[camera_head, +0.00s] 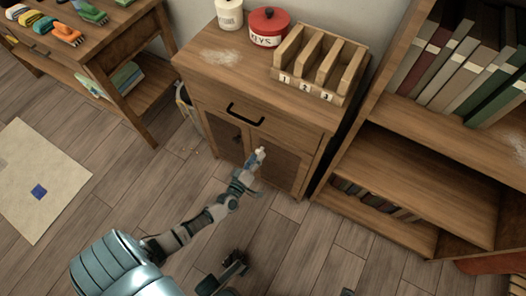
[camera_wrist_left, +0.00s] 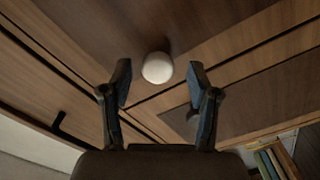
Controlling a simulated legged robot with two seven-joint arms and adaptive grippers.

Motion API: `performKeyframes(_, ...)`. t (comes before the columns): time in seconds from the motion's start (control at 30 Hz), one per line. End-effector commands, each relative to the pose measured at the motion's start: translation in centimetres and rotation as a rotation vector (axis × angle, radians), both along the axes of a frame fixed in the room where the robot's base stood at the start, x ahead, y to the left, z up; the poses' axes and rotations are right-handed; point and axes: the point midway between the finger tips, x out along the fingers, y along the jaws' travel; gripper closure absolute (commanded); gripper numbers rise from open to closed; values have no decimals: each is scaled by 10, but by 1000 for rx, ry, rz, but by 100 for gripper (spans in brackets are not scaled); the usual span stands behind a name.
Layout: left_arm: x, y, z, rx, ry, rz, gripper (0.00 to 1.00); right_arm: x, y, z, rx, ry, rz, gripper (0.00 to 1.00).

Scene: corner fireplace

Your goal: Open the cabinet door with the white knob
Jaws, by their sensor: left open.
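The wooden cabinet (camera_head: 232,105) stands against the wall, with a drawer above two shut doors with darker panels. The round white knob (camera_wrist_left: 157,67) shows in the wrist view on a dark door panel. My left gripper (camera_head: 254,160) is in front of the doors in the head view and largely covers the knob there. In the wrist view its two fingers are apart, one on each side of the knob in the picture, with gaps on both sides. I cannot tell how deep the knob sits between them.
A black drawer handle (camera_head: 245,114) sits above the doors. A white jar (camera_head: 229,13), a red tin (camera_head: 268,27) and a numbered wooden rack (camera_head: 318,65) stand on top. A bookshelf (camera_head: 420,130) is close on the right.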

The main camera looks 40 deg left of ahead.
Motion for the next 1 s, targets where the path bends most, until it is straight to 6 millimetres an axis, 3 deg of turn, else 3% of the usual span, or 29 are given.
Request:
performKeyframes(0.2, 23, 6, -1, 1, 1, 1, 39, 6, 1, -6, -1, 3, -1, 60)
performKeyframes(0.53, 27, 7, 1, 1, -1, 0, 39, 7, 1, -1, -1, -10, -1, 60)
performKeyframes(0.8, 27, 7, 0, 1, 0, 0, 100, 7, 0, -2, -1, -5, -1, 60)
performKeyframes(1.0, 27, 7, 0, 1, 1, 2, 100, 7, 0, -2, -1, -5, -1, 60)
